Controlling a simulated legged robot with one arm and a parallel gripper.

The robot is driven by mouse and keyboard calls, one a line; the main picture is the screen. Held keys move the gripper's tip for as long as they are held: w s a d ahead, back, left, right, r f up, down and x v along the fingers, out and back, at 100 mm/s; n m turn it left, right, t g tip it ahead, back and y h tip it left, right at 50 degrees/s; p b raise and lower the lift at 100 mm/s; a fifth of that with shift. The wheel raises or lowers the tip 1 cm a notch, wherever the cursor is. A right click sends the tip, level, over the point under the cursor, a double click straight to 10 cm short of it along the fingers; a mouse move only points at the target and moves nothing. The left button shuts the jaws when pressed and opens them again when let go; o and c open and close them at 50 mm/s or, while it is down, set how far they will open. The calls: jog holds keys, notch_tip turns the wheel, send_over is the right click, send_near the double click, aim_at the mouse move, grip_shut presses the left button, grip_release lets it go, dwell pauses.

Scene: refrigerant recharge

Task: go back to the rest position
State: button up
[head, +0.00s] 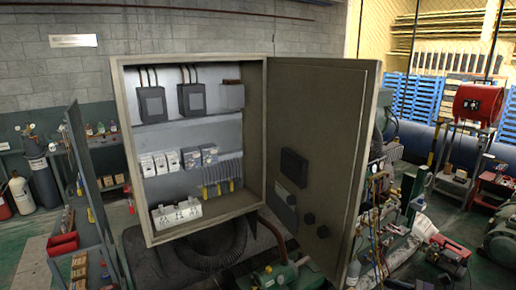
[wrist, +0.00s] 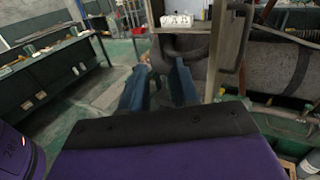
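My gripper (wrist: 161,68) shows in the wrist view as two dark blue fingers standing apart, with nothing visible held between them. It is not visible in the head view. A grey electrical cabinet (head: 256,135) stands in the middle of the head view with its door (head: 318,140) swung open to the right. Breakers and switches show inside it, with a white terminal strip (head: 176,214) at the bottom. In the wrist view the white strip (wrist: 176,19) and the cabinet's lower edge lie beyond the fingers.
Gas cylinders (head: 42,183) stand at far left. A red hose reel (head: 478,106) and machinery are at right. Benches (wrist: 45,72) line the wrist view's left, with open green floor before them.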

jog(key=s+a+r+n+g+b, duration=0.1)
jog(key=a+r+n+g, duration=0.25)
jog(key=a, duration=0.55)
jog(key=s+a+r+n+g+b, duration=0.1)
jog(key=a+r+n+g+b, duration=0.2)
jog(key=a, duration=0.6)
jog(key=s+a+r+n+g, duration=0.1)
jog(key=a+r+n+g, duration=0.3)
jog(key=a, duration=0.5)
jog(key=s+a+f+n+g+h+b, duration=0.3)
jog(key=s+a+n+h, duration=0.2)
jog(key=s+a+n, duration=0.5)
jog(key=s+d+f+n+h+b, duration=0.1)
jog(key=s+d+f+h+b, duration=0.1)
jog(key=s, duration=0.5)
jog(key=s+d+f+n+t+h+b, duration=0.1)
jog(key=s+d+f+h, duration=0.2)
jog(key=s, duration=0.4)
jog(key=s+d+f+n+h+b, duration=0.2)
jog(key=s+f+h, duration=0.2)
jog(key=s, duration=0.3)
jog(key=shift+s+d+f+t+h+b, duration=0.15)
jog(key=shift+s+f+t+h+b, duration=0.15)
jog(key=shift+s+f+t+h, duration=0.15)
